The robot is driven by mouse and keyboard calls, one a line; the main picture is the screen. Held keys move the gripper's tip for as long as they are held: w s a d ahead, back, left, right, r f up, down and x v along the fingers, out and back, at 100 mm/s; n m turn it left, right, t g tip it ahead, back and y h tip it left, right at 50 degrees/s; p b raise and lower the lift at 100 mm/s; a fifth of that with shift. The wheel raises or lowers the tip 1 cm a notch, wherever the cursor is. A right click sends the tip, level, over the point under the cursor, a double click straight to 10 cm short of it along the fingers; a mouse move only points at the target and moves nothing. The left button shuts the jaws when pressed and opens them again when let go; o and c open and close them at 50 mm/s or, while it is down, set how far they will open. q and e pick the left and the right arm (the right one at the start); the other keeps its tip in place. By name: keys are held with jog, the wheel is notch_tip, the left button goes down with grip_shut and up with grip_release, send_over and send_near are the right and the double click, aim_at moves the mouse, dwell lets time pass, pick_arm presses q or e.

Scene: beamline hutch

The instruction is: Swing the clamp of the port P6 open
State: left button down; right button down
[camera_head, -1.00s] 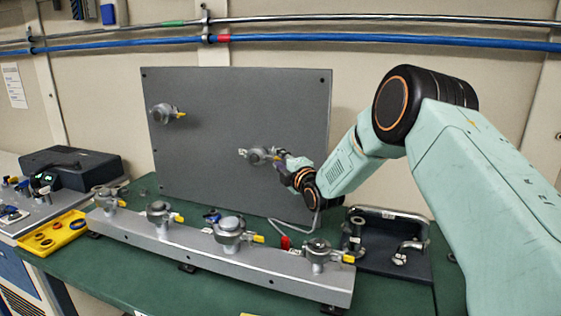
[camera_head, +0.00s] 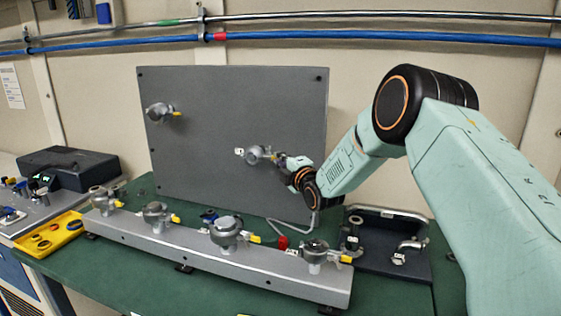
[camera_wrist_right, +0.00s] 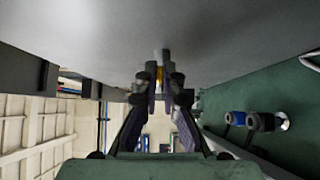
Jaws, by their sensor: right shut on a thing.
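A grey upright panel (camera_head: 215,110) carries two clamped ports. The right-hand port (camera_head: 253,154) has a small white label beside it, too small to read as P6. My right gripper (camera_head: 281,160) is at the right side of this port's clamp. In the wrist view the right gripper (camera_wrist_right: 162,88) is shut on a yellow-tipped clamp handle (camera_wrist_right: 159,73), close to the panel face. The fingers hide most of the handle, and I cannot tell from here whether the clamp has swung. The panel's other clamp (camera_head: 160,111) shows a yellow tip. My left gripper is not in view.
A metal rail (camera_head: 205,257) with several clamped ports stands in front of the panel. A dark tray (camera_head: 385,262) with metal fittings lies at the right. A yellow tray (camera_head: 50,237) sits at the left. Bare green table (camera_head: 130,270) shows in front of the rail.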

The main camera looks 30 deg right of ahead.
jog(key=shift+a, duration=0.25)
